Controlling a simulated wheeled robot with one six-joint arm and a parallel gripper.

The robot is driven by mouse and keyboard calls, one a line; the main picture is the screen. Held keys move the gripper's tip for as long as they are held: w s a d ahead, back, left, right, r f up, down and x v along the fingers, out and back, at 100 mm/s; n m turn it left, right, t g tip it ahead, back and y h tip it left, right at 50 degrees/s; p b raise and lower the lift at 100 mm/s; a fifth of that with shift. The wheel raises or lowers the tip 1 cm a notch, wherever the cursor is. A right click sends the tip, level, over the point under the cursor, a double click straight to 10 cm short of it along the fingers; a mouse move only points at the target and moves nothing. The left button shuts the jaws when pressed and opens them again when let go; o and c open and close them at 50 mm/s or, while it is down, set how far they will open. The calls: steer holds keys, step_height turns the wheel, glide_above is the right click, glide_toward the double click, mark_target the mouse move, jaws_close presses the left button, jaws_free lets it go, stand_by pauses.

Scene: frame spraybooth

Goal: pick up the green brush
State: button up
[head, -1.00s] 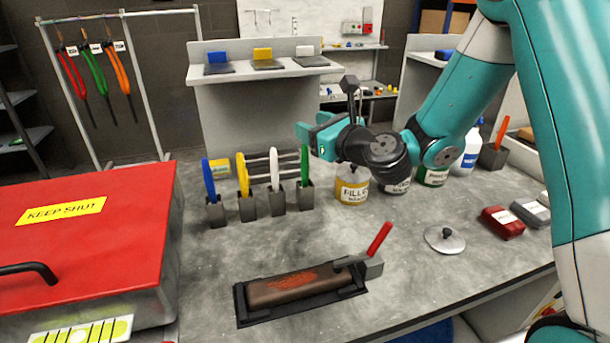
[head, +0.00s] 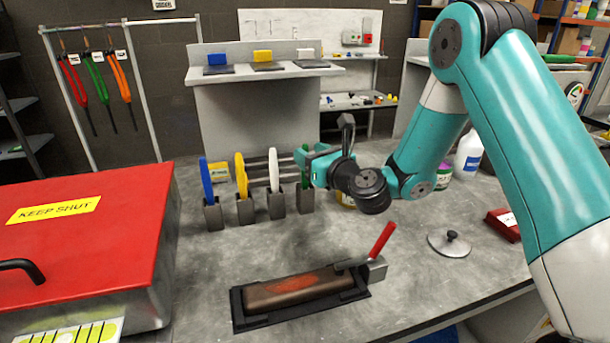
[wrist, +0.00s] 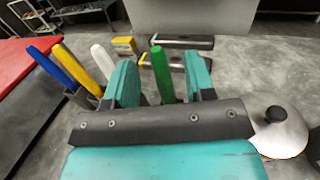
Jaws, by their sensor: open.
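The green brush (head: 305,176) stands upright in the rightmost grey holder (head: 305,199) of a row on the bench. In the head view my gripper (head: 308,157) is at its upper part and covers some of it. In the wrist view the green handle (wrist: 162,74) shows between the two teal fingers of my gripper (wrist: 160,80), with a gap on each side. The fingers are apart and hold nothing. The lower end of the brush is hidden in its holder.
Blue (head: 206,180), yellow (head: 240,175) and white (head: 273,169) brushes stand in holders to the left. A red box lid (head: 80,210) is at left. A tray with a brown block (head: 290,287) and a round lid (head: 449,244) lie in front. The bench between is clear.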

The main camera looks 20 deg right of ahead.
steer(key=p+x, duration=0.2)
steer(key=x, duration=0.1)
steer(key=shift+w+a+r+p, duration=0.2)
steer(key=shift+w+r+p, duration=0.05)
steer(key=shift+p, duration=0.15)
steer(key=shift+w+f, duration=0.2)
steer(key=shift+w, duration=0.15)
jaws_close()
